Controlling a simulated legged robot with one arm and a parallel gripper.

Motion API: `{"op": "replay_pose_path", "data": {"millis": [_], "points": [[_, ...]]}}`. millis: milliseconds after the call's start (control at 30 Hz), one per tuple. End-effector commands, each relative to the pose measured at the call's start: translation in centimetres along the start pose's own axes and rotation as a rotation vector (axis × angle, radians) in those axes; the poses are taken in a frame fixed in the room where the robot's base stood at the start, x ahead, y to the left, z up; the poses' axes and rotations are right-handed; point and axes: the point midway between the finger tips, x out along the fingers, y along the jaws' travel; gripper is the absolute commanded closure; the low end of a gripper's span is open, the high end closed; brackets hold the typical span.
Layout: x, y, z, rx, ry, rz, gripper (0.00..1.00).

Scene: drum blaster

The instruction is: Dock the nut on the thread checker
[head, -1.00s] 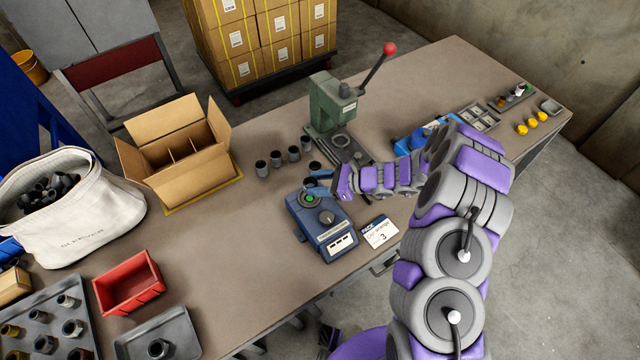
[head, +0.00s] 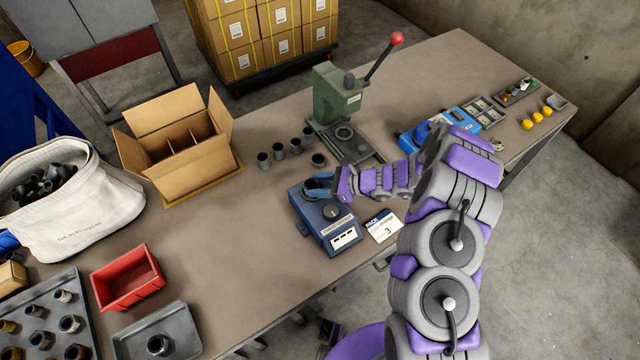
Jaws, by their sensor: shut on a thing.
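The thread checker, taken to be the blue box-shaped device (head: 338,232), sits on the table's front part, with a dark knob and a white label panel on its near face. My gripper (head: 318,185) is over the far end of this device, low against its top. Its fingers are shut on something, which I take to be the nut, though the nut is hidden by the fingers. The top of the device under the fingers is also hidden, so I cannot tell whether the nut touches it.
A white card (head: 383,227) lies right of the device. A green press (head: 335,105) with a red-knobbed lever stands behind. Several dark cylinders (head: 279,152) stand to the left. An open carton (head: 180,145), a red bin (head: 128,278) and a grey tray (head: 155,340) are further left.

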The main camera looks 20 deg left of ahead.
Motion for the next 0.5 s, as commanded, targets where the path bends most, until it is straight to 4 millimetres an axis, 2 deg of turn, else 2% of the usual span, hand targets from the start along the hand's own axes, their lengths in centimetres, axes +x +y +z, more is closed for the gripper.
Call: {"op": "replay_pose_path", "data": {"millis": [500], "points": [[-0.61, 0.05, -0.19, 0.000, -0.001, -0.001, 0.90]]}}
